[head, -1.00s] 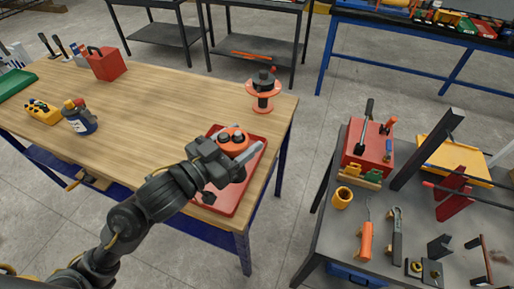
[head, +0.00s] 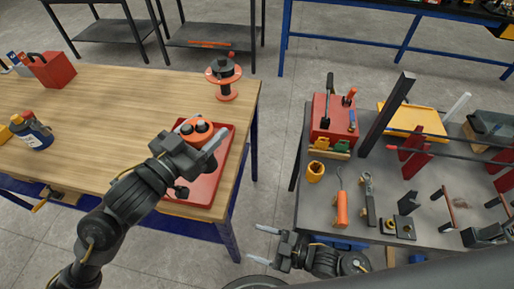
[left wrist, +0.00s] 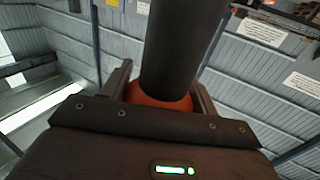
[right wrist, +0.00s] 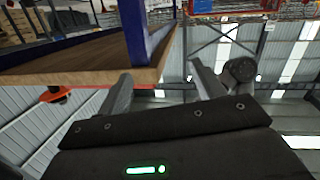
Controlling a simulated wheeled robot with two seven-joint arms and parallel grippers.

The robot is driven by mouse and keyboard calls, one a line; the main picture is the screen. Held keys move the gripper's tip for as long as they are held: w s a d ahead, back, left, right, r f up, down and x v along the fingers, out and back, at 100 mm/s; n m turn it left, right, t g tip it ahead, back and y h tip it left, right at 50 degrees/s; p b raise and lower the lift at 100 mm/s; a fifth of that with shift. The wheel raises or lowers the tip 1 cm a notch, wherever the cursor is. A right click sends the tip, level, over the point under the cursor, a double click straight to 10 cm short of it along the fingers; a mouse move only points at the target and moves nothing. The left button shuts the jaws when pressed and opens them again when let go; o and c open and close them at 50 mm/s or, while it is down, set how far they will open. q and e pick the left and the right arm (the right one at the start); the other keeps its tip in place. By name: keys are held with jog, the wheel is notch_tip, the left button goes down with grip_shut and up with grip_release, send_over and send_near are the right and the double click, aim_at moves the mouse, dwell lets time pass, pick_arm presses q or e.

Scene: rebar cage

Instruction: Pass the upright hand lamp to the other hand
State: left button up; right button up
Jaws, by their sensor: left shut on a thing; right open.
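The hand lamp, orange with a dark cylindrical body (left wrist: 182,45), stands between the fingers of my left gripper (left wrist: 160,85) in the left wrist view. In the head view the lamp's orange and black end (head: 197,130) shows at my left gripper (head: 204,143), over the red tray (head: 205,188). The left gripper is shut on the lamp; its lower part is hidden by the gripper. My right gripper (head: 262,245) is open and empty, low in the gap between the two tables. In the right wrist view nothing is between its fingers (right wrist: 160,88).
An orange spool (head: 226,92) stands behind the tray on the wooden table (head: 120,110). The grey table (head: 285,208) at right holds several tools and a red toolbox (head: 326,125). Floor shows between the tables.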

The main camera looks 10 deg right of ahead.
pick_arm(q)
jog(key=shift+w, duration=0.1)
pick_arm(e)
jog(key=w+r+n+g+y, duration=0.1)
jog(key=w+r, duration=0.3)
jog(key=r, duration=0.6)
jog(key=w+r+g+y, duration=0.15)
jog(key=w+r, duration=0.25)
jog(key=r, duration=0.6)
jog(key=w+r+n+g, duration=0.1)
jog(key=w+r, duration=0.4)
jog(key=r, duration=0.4)
jog(key=a, duration=0.3)
jog(key=w+a, duration=0.1)
jog(key=a, duration=0.7)
jog(key=shift+w+a+r, duration=0.1)
jog(key=shift+w+a, duration=0.05)
jog(key=shift+w, duration=0.2)
jog(key=c, duration=1.1)
pick_arm(q)
jog(key=o, duration=1.2)
pick_arm(e)
jog(key=shift+c, duration=0.8)
pick_arm(q)
jog(key=shift+o, duration=0.3)
jog(key=shift+d, duration=0.1)
jog(key=shift+s+d, duration=0.1)
jog(key=shift+s, duration=0.15)
